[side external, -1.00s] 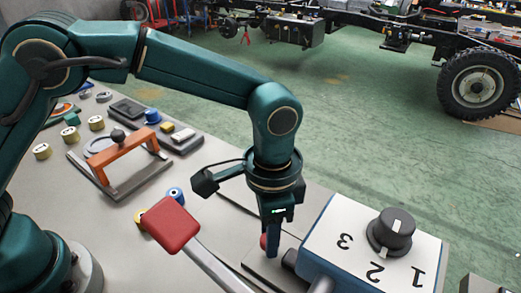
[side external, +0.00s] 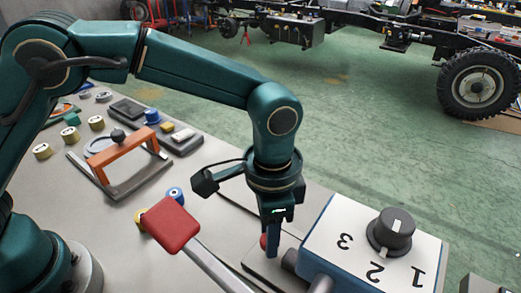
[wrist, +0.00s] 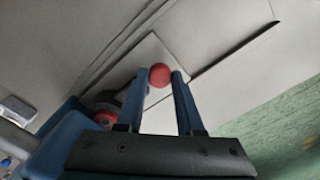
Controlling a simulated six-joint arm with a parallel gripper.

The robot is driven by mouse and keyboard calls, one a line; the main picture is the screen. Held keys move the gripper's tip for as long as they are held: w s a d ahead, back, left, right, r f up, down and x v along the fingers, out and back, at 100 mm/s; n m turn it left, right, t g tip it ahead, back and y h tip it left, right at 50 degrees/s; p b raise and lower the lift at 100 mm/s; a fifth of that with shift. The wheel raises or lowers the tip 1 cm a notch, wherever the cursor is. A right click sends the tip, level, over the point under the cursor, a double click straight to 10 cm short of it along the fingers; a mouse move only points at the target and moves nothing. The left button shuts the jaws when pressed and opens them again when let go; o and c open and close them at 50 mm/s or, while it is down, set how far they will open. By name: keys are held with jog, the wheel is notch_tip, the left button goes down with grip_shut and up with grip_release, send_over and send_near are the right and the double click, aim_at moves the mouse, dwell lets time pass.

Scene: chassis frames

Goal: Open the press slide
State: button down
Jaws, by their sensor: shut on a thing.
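My gripper (side external: 272,248) points down behind the blue-sided selector box in the side view. In the wrist view its two blue fingers (wrist: 160,80) are shut on a small red ball knob (wrist: 159,75). The knob shows partly in the side view as a bit of red beside the fingers. Under it lies a flat pale plate (wrist: 150,48) with a visible edge, set on the grey surface. I take this knob and plate as the press slide, but its full shape and how far open it stands cannot be told.
The selector box (side external: 345,238) with a black dial (side external: 391,231) stands close on the right of my gripper. A red-handled lever (side external: 170,224) stands in front to the left. An orange bridge handle (side external: 116,157) and several small parts lie farther left on the bench.

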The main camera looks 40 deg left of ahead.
jog(key=shift+r, duration=0.1)
jog(key=a, duration=1.2)
jog(key=shift+w+a, duration=0.1)
jog(key=shift+a, duration=0.2)
jog(key=c, duration=0.5)
grip_release()
jog(key=shift+c, duration=0.2)
jog(key=shift+r, duration=2.55)
